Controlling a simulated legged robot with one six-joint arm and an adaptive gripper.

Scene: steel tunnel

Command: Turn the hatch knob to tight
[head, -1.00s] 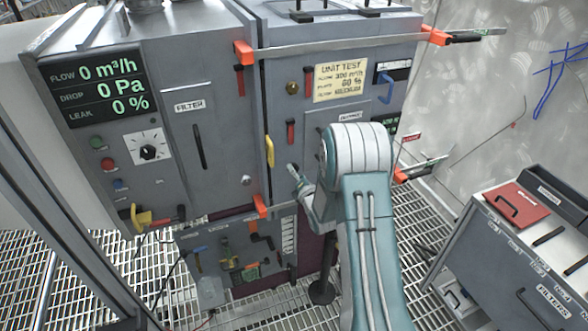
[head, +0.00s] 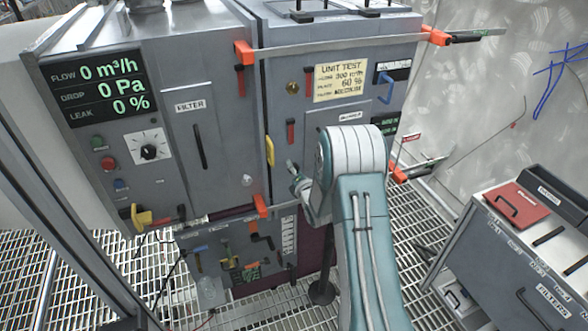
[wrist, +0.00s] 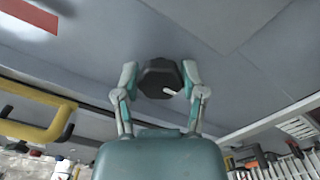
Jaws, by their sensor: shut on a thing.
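In the wrist view my gripper (wrist: 160,73) has one finger on each side of a black, many-sided knob (wrist: 157,82) on a grey panel (wrist: 225,60). The fingers are shut on the knob. A short white pointer mark on the knob points to the lower right in this view. In the head view my gripper (head: 292,168) is at the lower left of the right-hand cabinet door (head: 285,65). There the knob is hidden behind my gripper and wrist. No tight marking by the knob is readable.
A yellow handle (wrist: 45,122) stands out close to the left of my gripper; it also shows in the head view (head: 270,151). A red handle (head: 290,131) is just above. Orange clamps (head: 261,206) sit at the door edges. A drawer cabinet (head: 520,250) stands at the right.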

